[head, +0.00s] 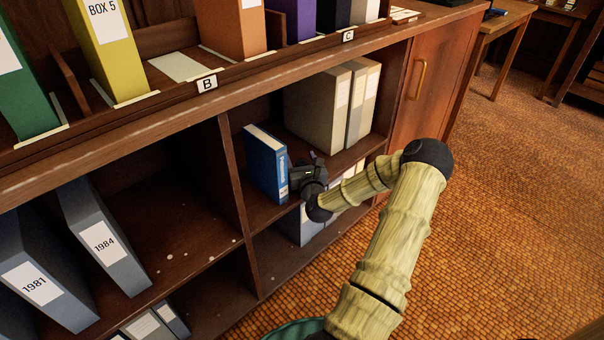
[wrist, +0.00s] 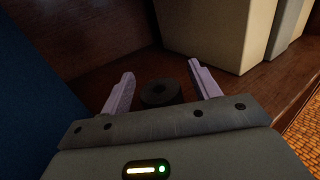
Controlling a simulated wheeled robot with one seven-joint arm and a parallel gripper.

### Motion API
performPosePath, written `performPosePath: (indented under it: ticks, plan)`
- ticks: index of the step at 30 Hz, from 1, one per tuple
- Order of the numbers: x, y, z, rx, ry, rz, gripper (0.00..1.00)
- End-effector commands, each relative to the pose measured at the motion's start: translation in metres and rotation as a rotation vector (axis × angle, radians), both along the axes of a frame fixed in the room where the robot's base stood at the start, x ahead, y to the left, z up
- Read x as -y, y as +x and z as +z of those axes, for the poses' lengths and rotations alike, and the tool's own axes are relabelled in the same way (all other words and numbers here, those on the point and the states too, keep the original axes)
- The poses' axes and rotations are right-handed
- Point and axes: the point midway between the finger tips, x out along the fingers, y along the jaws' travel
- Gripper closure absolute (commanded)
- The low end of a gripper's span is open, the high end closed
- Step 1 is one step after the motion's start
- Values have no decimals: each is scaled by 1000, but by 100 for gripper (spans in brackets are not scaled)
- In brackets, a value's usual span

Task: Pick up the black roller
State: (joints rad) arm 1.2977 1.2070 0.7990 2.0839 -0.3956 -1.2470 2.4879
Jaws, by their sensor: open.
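The black roller (wrist: 160,92) lies on the brown shelf, a dark round piece with a hole in its end. In the wrist view it sits between the two pale fingers of my gripper (wrist: 160,88), which are apart with a gap to either side of it. Its lower part is hidden by the gripper body. In the head view my gripper (head: 294,172) reaches into the shelf compartment beside a blue binder. I cannot make out the roller in the head view.
The blue binder (head: 266,163) stands close to the left of my gripper. Large grey-beige binders (head: 318,108) stand behind and to the right. The shelf divider (head: 232,180) and the upper shelf edge (head: 215,92) bound the compartment. Open carpet (head: 500,200) lies right.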

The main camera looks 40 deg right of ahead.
Motion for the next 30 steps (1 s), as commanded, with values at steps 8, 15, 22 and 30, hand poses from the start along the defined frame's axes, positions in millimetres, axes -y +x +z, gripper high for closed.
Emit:
performPosePath:
  ticks: [8,15,22,30]
  plan:
    - [3,5,1,0,0,-1,38]
    - [2,5,1,0,0,0,38]
    - [2,5,0,0,0,0,68]
    - [2,5,1,0,0,0,88]
